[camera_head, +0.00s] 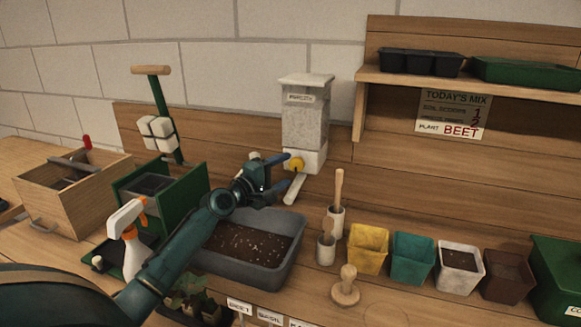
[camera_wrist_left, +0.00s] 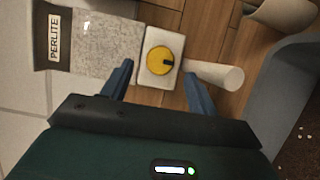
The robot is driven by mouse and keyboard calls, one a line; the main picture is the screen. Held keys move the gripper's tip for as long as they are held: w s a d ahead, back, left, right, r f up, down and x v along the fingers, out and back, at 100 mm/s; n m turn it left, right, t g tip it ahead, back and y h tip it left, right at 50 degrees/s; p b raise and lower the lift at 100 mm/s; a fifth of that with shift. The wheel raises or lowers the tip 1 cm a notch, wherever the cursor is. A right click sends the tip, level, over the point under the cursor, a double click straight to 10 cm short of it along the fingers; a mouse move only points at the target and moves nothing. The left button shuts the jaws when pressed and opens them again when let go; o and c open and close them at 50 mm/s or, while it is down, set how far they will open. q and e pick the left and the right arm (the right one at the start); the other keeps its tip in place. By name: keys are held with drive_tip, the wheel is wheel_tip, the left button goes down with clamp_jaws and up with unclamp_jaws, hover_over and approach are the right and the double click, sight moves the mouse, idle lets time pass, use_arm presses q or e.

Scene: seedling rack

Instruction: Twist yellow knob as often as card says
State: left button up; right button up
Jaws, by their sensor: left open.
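The yellow knob (camera_head: 296,164) is on the white base of the clear perlite dispenser (camera_head: 304,125), which stands against the back board. In the left wrist view the knob (camera_wrist_left: 160,60) is round with a dark mark at its right side. My left gripper (camera_head: 274,173) is open in front of the knob. In the wrist view its fingers (camera_wrist_left: 158,75) point at the knob from either side, apart from it and with nothing between them. The card (camera_head: 452,113) reads "TODAY'S MIX", with red 1 and 2 and "BEET"; its small lines are too blurred to read surely.
A white spout (camera_head: 295,188) sticks out below the knob. A grey tub of soil (camera_head: 253,262) lies under my left arm. Wooden tools in holders (camera_head: 337,210) and coloured pots (camera_head: 368,248) stand to the right. A spray bottle (camera_head: 133,240) stands left.

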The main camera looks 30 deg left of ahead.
sight(295, 165)
use_arm(q)
drive_tip(key=w, duration=0.3)
drive_tip(key=shift+d, duration=0.3)
drive_tip(key=shift+w, duration=0.2)
use_arm(e)
drive_tip(key=shift+w+d+r, duration=0.1)
drive_tip(key=shift+w+r, duration=0.15)
drive_tip(key=shift+w, duration=0.05)
use_arm(q)
drive_tip(key=shift+c, duration=0.5)
drive_tip(key=c, duration=0.9)
drive_tip(key=shift+r, duration=0.1)
use_arm(e)
drive_tip(key=shift+s, duration=0.1)
